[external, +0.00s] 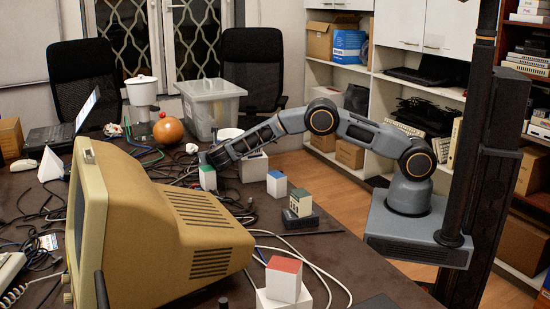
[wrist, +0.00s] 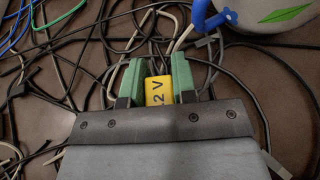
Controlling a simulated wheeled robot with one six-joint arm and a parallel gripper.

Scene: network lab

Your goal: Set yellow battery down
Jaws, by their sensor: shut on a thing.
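The yellow battery (wrist: 159,92) with dark lettering shows in the wrist view between the two green fingertips. My gripper (wrist: 158,85) is shut on it. Under and around the battery are dark cables on the brown table; I cannot tell whether the battery touches them. In the external view my gripper (external: 207,158) is low over the cable-strewn part of the table, behind the old monitor. The battery cannot be made out there.
The beige monitor (external: 150,215) fills the front left. A red-topped block (external: 284,280) stands in front. Loose cables (wrist: 110,30) cover much of the table.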

